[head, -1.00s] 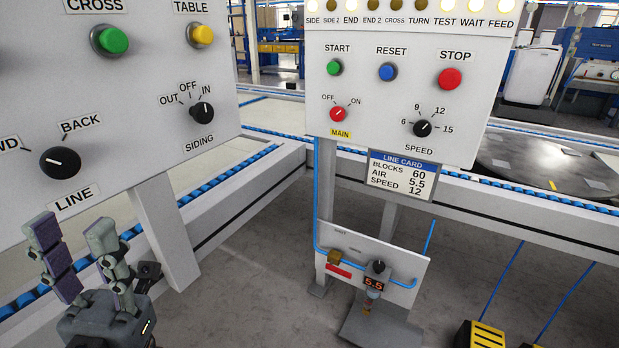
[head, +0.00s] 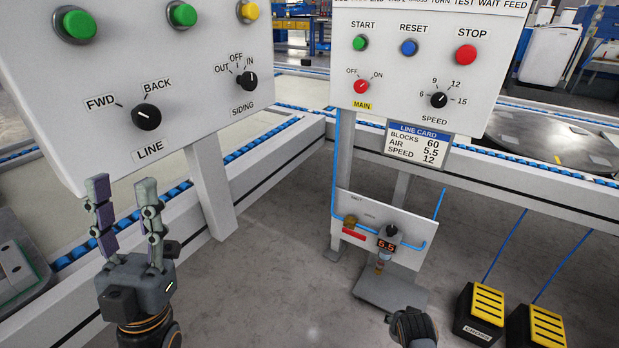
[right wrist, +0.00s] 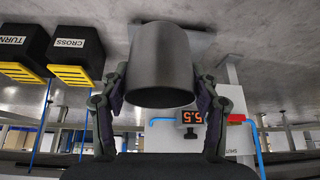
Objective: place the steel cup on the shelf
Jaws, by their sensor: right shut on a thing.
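The steel cup (right wrist: 160,55) is a plain grey cylinder in the right wrist view. My right gripper (right wrist: 161,88) is shut on it, with one finger on each side. That view is upside down; the cup's dark round end faces the picture's bottom. In the head view only a dark part of my right arm (head: 413,326) shows at the bottom edge, and the cup is not seen there. My left gripper (head: 123,190) is open and empty, fingers up, below the left control panel (head: 190,100). I cannot make out a shelf for certain.
A second panel (head: 425,75) stands right of centre with a line card (head: 418,142) below it. Under it are a small air panel (head: 385,222) reading 5.5 and a grey plate (head: 390,290). Black-and-yellow pedals (head: 480,312) lie right. Conveyor rails (head: 270,150) run behind; grey floor between is clear.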

